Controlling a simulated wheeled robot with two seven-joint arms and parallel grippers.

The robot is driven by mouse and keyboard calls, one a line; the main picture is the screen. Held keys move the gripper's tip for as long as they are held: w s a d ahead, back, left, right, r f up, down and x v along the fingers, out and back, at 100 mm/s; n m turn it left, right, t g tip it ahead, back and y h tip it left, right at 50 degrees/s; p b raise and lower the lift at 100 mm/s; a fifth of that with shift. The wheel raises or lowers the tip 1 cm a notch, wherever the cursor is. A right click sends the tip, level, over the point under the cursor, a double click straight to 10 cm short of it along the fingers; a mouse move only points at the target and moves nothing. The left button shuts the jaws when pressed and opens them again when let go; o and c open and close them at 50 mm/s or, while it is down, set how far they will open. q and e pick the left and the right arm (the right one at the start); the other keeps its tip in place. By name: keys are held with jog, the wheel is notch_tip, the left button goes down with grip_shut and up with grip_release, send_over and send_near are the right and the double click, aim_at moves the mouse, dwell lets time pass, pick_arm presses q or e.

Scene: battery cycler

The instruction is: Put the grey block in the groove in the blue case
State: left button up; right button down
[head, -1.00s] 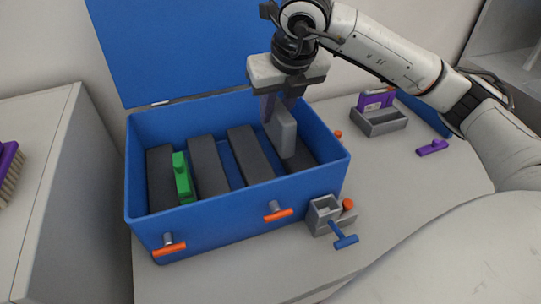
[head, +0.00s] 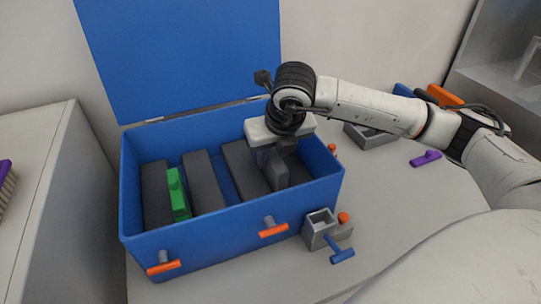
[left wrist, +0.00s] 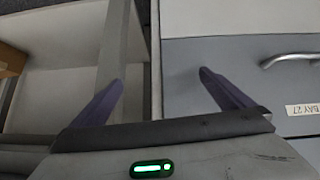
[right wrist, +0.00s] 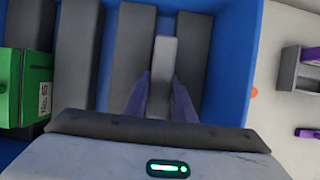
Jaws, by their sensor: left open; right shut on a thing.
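The blue case (head: 205,230) stands open on the table, with dark grey bars (head: 205,180) inside and gaps between them. My right gripper (head: 270,160) is inside the case's right part, shut on the grey block (head: 279,174). In the right wrist view the grey block (right wrist: 165,70) is between the fingertips (right wrist: 162,92), lined up with the gap between the two rightmost bars. Whether it touches the floor of that groove is hidden. My left gripper (left wrist: 160,85) shows only in the left wrist view, open and empty.
A green block (head: 178,195) stands in the case's left gap. Orange-handled latches (head: 273,230) stick out in front. A small grey holder with a blue handle (head: 322,228) stands at the front right. A grey tray (head: 370,137) and purple piece (head: 426,158) lie farther right.

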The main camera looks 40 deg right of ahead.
jog(key=shift+f+b, duration=0.5)
jog(key=shift+f, duration=0.05)
pick_arm(q)
jog(key=shift+d+f, duration=0.25)
jog(key=shift+d, duration=0.15)
pick_arm(e)
jog(key=c, duration=1.5)
grip_release()
pick_arm(q)
jog(key=shift+s, duration=0.1)
pick_arm(e)
jog(key=shift+r, duration=0.15)
